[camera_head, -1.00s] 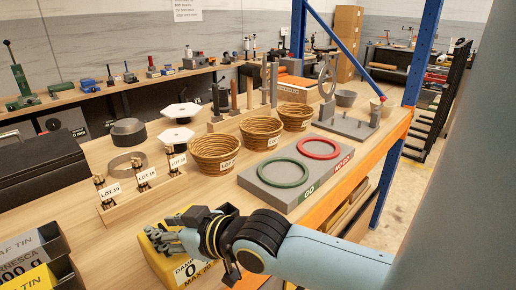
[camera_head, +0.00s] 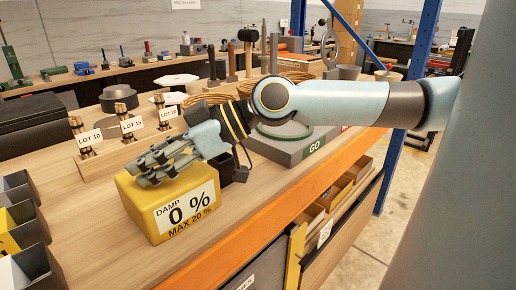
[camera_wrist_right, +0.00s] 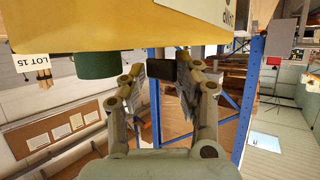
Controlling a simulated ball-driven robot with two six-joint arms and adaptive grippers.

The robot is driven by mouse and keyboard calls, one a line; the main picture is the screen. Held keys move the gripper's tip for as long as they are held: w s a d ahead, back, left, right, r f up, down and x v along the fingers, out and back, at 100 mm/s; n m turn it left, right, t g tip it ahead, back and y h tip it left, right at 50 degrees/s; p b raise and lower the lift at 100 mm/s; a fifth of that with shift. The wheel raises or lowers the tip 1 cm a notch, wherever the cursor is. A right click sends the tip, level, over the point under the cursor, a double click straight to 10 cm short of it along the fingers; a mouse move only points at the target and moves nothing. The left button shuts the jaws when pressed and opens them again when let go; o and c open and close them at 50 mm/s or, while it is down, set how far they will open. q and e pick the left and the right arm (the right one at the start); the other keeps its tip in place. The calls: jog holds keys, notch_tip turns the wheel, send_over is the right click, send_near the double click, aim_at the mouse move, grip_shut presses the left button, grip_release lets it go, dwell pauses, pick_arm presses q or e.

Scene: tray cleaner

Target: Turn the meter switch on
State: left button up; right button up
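The damp meter (camera_head: 172,208) is a yellow box at the bench's front edge. Its white display reads "0 %", with "DAMP" and "MAX 20 %" around it. My right gripper (camera_head: 145,171) lies over the meter's top, pointing left, and hides much of that face. In the right wrist view the meter's yellow body (camera_wrist_right: 90,25) fills the top, with a dark green round part (camera_wrist_right: 97,65) projecting from it. My right fingers (camera_wrist_right: 160,88) are apart there. A black block (camera_wrist_right: 160,72) shows between them; I cannot tell whether it is touched or is the switch. My left gripper is out of view.
A rack with several LOT-labelled holders (camera_head: 128,140) stands behind the meter. The grey GO gauge block (camera_head: 290,152) is to its right, partly behind my arm. Dark bins (camera_head: 25,225) stand at left. Bare bench lies left of the meter.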

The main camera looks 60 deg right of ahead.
jog(key=shift+w+d+f+n+g+y+b, duration=0.1)
jog(key=shift+f+n+g+y+b, duration=0.1)
jog(key=shift+n+g+y+b, duration=0.4)
jog(key=s+d+r+p, duration=0.1)
jog(key=r+p, duration=0.1)
jog(key=shift+s+d+n+p, duration=0.3)
jog(key=shift+d+p, duration=0.1)
jog(key=p+v, duration=0.8)
jog(key=p, duration=0.4)
jog(key=s+a+f+n+g, duration=0.2)
jog(key=s+a+f+g, duration=0.45)
jog(key=s+a, duration=0.6)
jog(key=d+f+m+h+b, duration=0.3)
jog(key=f+m+h+b, duration=0.1)
jog(key=f, duration=1)
jog(key=d+f+m+h+b, duration=0.4)
jog(key=f+m+h, duration=0.2)
jog(key=f, duration=0.9)
jog(key=shift+w+f+m+h+b, duration=0.2)
jog(key=shift+m+h+b, duration=0.2)
jog(key=shift+m, duration=0.2)
